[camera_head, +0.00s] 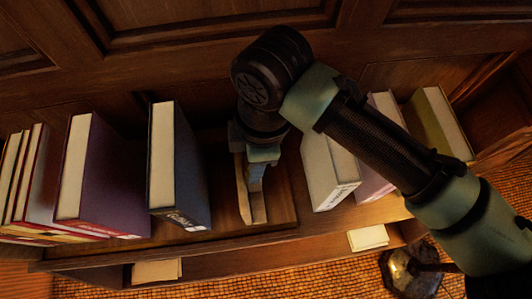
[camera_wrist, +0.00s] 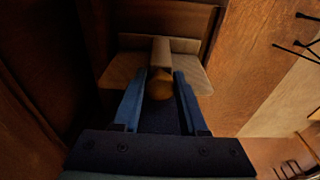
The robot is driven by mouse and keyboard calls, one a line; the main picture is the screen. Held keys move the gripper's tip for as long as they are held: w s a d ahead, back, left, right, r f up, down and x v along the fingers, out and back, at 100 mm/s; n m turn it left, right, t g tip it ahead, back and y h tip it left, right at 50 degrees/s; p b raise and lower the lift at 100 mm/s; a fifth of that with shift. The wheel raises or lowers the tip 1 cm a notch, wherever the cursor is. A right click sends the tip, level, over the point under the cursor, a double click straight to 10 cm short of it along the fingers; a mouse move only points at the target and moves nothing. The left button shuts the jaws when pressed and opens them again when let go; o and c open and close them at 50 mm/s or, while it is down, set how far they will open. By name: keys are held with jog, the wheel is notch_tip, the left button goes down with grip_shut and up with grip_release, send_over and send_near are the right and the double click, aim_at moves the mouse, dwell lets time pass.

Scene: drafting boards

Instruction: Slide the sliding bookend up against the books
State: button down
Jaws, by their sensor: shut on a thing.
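The sliding bookend (camera_head: 243,192) is a light wooden piece standing on the shelf board, with bare board on both sides of it. My gripper (camera_head: 256,178) reaches down to it from above. In the wrist view, the two blue fingers of my gripper (camera_wrist: 160,85) are on either side of the bookend's rounded knob (camera_wrist: 160,88), shut on it. The bookend's pale wooden plate (camera_wrist: 120,72) shows beyond the fingers. A thick dark blue book (camera_head: 178,165) stands left of the bookend, apart from it. A purple book (camera_head: 98,175) and several thinner books (camera_head: 25,180) stand farther left.
A pale book (camera_head: 322,170) stands right of the bookend, with more books, including an olive one (camera_head: 437,120), partly behind my arm. Wood panelling (camera_head: 190,35) rises behind the shelf. Papers (camera_head: 367,238) lie on a lower level, near a dark round object (camera_head: 410,270).

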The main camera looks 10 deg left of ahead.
jog(key=shift+s+a, duration=0.1)
jog(key=shift+a, duration=0.3)
jog(key=shift+s+a+p, duration=0.2)
jog(key=shift+s+a, duration=0.1)
jog(key=shift+a, duration=0.65)
jog(key=shift+s+a+p, duration=0.15)
jog(key=shift+s+a, duration=0.2)
jog(key=shift+a, duration=0.55)
jog(key=shift+s+a+p, duration=0.2)
jog(key=shift+s+a, duration=0.1)
jog(key=shift+a, duration=0.75)
jog(key=shift+s+a+p, duration=0.2)
jog(key=shift+s+a, duration=0.1)
jog(key=shift+a, duration=0.65)
jog(key=shift+s+a+p, duration=0.25)
jog(key=shift+s+a, duration=0.1)
jog(key=shift+a, duration=0.55)
jog(key=shift+s+a+p, duration=0.2)
jog(key=shift+s+a, duration=0.1)
jog(key=shift+a, duration=0.65)
jog(key=s+a+p, duration=0.1)
jog(key=s+a, duration=0.1)
jog(key=a, duration=0.3)
jog(key=shift+a, duration=0.4)
jog(key=shift+p, duration=0.3)
